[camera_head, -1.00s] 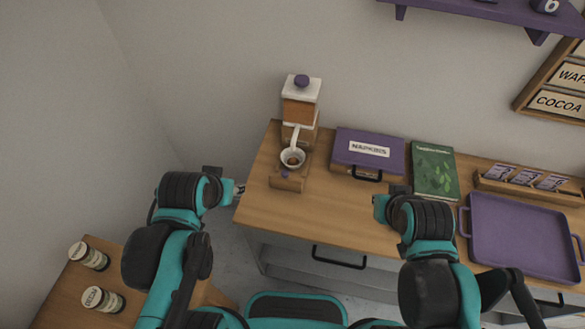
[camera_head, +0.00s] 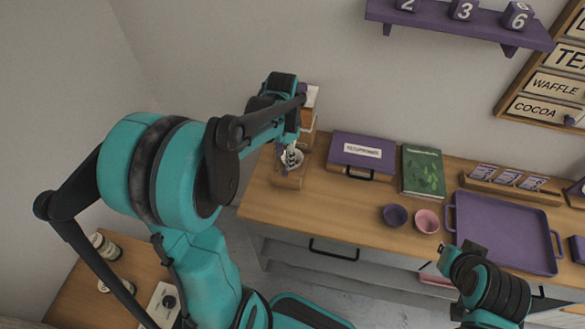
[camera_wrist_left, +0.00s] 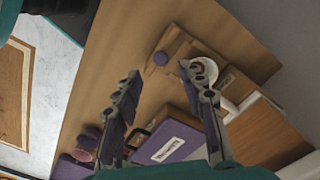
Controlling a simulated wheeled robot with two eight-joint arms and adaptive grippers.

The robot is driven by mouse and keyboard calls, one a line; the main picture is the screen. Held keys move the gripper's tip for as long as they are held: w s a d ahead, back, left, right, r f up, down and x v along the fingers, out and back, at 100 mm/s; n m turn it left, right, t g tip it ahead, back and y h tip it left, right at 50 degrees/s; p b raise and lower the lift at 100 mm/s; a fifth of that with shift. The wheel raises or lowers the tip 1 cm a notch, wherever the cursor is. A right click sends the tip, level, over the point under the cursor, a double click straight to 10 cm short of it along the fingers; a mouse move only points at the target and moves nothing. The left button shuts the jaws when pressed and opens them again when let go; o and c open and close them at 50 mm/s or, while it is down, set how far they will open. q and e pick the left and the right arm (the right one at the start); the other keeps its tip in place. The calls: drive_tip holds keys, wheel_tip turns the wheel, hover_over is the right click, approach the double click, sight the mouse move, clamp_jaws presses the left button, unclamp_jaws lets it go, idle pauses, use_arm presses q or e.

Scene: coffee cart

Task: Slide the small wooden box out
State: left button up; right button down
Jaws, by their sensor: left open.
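The small wooden box (camera_head: 288,182) is low and light brown, at the foot of the wooden grinder (camera_head: 309,118) on the left of the counter. Its round purple knob (camera_wrist_left: 160,58) shows in the left wrist view between my open fingertips, apart from both. My left gripper (camera_head: 290,157) is above the box, partly covering the white bowl (camera_head: 296,153) and the grinder. In the left wrist view, the left gripper (camera_wrist_left: 159,70) is open and empty, with one finger close to the white bowl (camera_wrist_left: 205,69). My right gripper (camera_head: 440,258) is by the counter's front edge; its jaws are unclear.
A purple napkin box (camera_head: 350,163), green book (camera_head: 423,160), purple cup (camera_head: 395,215), pink cup (camera_head: 427,221) and purple tray (camera_head: 500,230) stand to the right. The counter (camera_head: 310,210) is bare in front of the napkin box. A purple shelf (camera_head: 450,25) hangs above.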

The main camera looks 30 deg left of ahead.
sight(285, 171)
use_arm(q)
wheel_tip(285, 171, down, 6)
drive_tip(key=shift+f+b, duration=0.1)
drive_tip(key=shift+b, duration=0.7)
clamp_jaws()
drive_tip(key=shift+s, duration=0.1)
